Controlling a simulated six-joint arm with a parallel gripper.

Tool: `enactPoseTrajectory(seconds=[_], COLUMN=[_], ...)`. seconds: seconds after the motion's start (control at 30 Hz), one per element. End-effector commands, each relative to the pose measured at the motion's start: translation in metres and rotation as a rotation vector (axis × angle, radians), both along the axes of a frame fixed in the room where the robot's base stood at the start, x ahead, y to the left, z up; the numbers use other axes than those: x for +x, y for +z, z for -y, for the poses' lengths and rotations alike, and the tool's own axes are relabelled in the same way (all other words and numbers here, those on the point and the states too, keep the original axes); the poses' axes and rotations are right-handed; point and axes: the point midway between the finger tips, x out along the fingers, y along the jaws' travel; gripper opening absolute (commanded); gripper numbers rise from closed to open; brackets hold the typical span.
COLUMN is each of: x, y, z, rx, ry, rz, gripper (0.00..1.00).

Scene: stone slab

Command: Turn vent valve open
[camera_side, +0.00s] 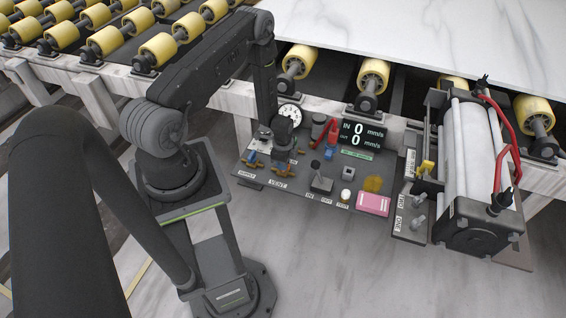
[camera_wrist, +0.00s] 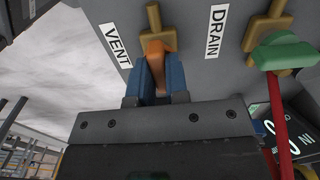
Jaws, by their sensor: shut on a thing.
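The vent valve (camera_wrist: 155,50) has an orange handle on a brass body, beside the VENT label (camera_wrist: 116,45) in the wrist view. My gripper (camera_wrist: 156,75) is shut on this handle, with one blue fingertip on each side of it. The handle's far end shows above the fingertips, near the brass body; its lower part is hidden between them. In the side view my gripper (camera_side: 281,152) is down at the left part of the control panel, above the VENT label (camera_side: 278,184). The valve is mostly hidden there.
The drain valve (camera_wrist: 283,52) with a green handle stands right of the vent valve, by the DRAIN label (camera_wrist: 215,31). A red lever (camera_wrist: 278,120) is close by. The panel also holds a gauge (camera_side: 290,116), a display (camera_side: 361,135) and a pink box (camera_side: 373,204).

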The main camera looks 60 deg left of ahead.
Motion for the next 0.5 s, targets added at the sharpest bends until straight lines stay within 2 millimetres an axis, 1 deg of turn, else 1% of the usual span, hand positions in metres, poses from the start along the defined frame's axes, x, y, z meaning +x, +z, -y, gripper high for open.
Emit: enactPoseTrajectory(seconds=[0.2, 0.5], x=[-0.0002, -0.0002], y=[0.0006, 0.0006], z=[-0.0004, -0.0004], rx=[0.0, 0.0], ry=[-0.034, -0.041], rz=[0.0, 0.0], gripper=[0.0, 0.0])
